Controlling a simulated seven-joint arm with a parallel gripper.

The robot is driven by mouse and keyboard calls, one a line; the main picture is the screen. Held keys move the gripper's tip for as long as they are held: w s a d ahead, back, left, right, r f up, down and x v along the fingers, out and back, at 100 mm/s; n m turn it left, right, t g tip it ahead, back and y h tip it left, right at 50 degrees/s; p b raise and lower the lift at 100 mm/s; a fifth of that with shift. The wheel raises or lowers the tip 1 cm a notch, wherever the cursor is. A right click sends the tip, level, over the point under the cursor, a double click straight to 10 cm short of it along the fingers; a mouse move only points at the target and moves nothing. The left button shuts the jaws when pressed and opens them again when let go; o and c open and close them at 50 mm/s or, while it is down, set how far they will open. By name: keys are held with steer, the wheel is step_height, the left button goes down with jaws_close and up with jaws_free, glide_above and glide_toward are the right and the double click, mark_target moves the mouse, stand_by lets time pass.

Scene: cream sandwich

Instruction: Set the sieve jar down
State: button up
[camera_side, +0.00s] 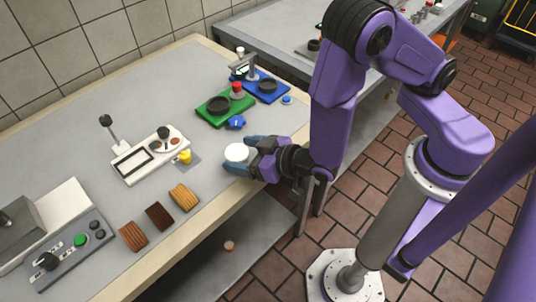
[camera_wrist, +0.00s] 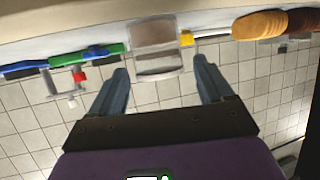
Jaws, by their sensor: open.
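The sieve jar (camera_side: 236,153), a pale jar with a white top, appears to stand upright on the worktop near its front edge. In the wrist view the see-through jar (camera_wrist: 155,62) shows upside down between and just past my fingertips. My gripper (camera_side: 240,156) is open, low and level, with one blue-grey finger on each side of the jar. In the wrist view the gripper (camera_wrist: 161,67) shows gaps between both fingers and the jar. The jar's lower part is partly hidden by a finger in the side view.
A green mat (camera_side: 212,119) and a blue mat (camera_side: 276,94) with rings lie behind the jar. A white tray (camera_side: 128,167) and a yellow piece (camera_side: 185,157) are to the left. Biscuit stacks (camera_side: 184,197) line the front edge. A grey machine (camera_side: 52,265) is far left.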

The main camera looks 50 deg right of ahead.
steer(key=s+r+n+g+y, duration=0.1)
steer(key=s+r+n+g, duration=0.15)
steer(key=s+g, duration=0.5)
steer(key=s+r+n+g+y, duration=0.1)
steer(key=s+r+g, duration=0.3)
steer(key=s, duration=0.7)
steer(key=d+r+n+h, duration=0.2)
steer(key=d+r+n, duration=0.1)
steer(key=d, duration=0.6)
steer(key=d+r+n+g+h, duration=0.1)
steer(key=d+r+n+h, duration=0.2)
steer(key=d+r, duration=0.2)
steer(key=d, duration=0.3)
steer(key=shift+d+r, duration=0.35)
steer(key=shift+d, duration=0.05)
